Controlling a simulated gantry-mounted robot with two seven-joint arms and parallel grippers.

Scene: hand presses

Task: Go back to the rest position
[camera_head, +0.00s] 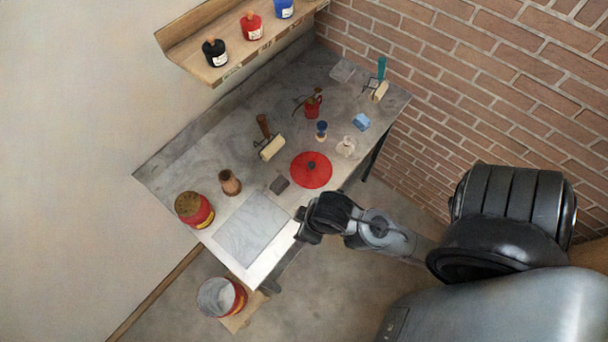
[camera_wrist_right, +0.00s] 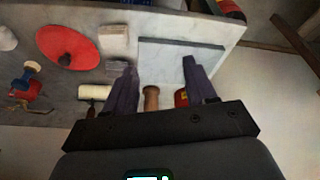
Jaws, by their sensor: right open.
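My right arm reaches in from the right in the camera_head view. Its gripper (camera_head: 306,226) is above the front edge of the grey workbench (camera_head: 178,160), just right of a pale slab (camera_head: 252,229). In the right wrist view the two dark fingers of this gripper (camera_wrist_right: 160,78) are spread apart with nothing held between them. The slab (camera_wrist_right: 180,60) shows beyond and between the fingers, and a brown wooden handle-like piece (camera_wrist_right: 151,98) shows lower between them. My left gripper is not in either view.
On the bench are a red disc (camera_head: 311,170), a roller (camera_head: 270,147), a dark block (camera_head: 279,184), a red-yellow tin (camera_head: 195,210) and a blue block (camera_head: 361,122). A shelf (camera_head: 240,62) with bottles hangs behind. A bucket (camera_head: 222,297) stands below; a brick wall (camera_head: 480,70) is right.

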